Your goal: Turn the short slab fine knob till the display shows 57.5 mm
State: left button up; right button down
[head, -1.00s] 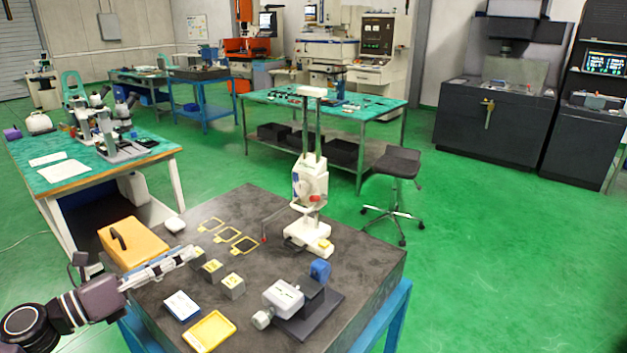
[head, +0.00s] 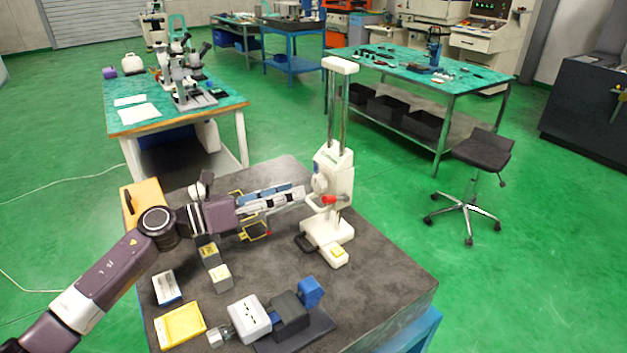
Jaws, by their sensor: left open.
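A white height gauge (head: 332,170) with two upright posts stands on the dark slab (head: 385,275). A round white knob or dial (head: 319,183) is on the left of its body, and a red part (head: 329,200) is on its front. I cannot tell which is the fine knob, and no display reading is legible. My left gripper (head: 302,195) is open, with its fingertips close beside the gauge's left side. I cannot tell whether they touch it. My right gripper is not in view.
Grey blocks (head: 221,279), a yellow tray (head: 180,325), a blue-white box (head: 167,288) and a grey-and-blue device (head: 250,318) lie on the slab's front. Yellow frames (head: 256,231) lie under my left arm. A stool (head: 482,150) stands right. The slab's right front is clear.

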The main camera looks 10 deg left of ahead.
aim_at(315, 184)
pick_arm(q)
jog(key=p+x, duration=0.1)
jog(key=x, duration=0.4)
jog(key=shift+p, duration=0.35)
jog(key=shift+w+d, duration=0.1)
jog(key=shift+d, duration=0.1)
jog(key=shift+a, duration=0.1)
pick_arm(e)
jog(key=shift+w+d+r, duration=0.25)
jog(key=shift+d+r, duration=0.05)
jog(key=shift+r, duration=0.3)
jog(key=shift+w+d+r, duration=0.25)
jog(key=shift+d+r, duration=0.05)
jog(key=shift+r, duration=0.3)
pick_arm(q)
jog(key=c, duration=1.2)
jog(key=shift+o, duration=0.2)
jog(key=shift+f+n, duration=0.1)
jog(key=shift+n, duration=0.4)
jog(key=shift+n+b, duration=0.3)
jog(key=shift+n, duration=0.6)
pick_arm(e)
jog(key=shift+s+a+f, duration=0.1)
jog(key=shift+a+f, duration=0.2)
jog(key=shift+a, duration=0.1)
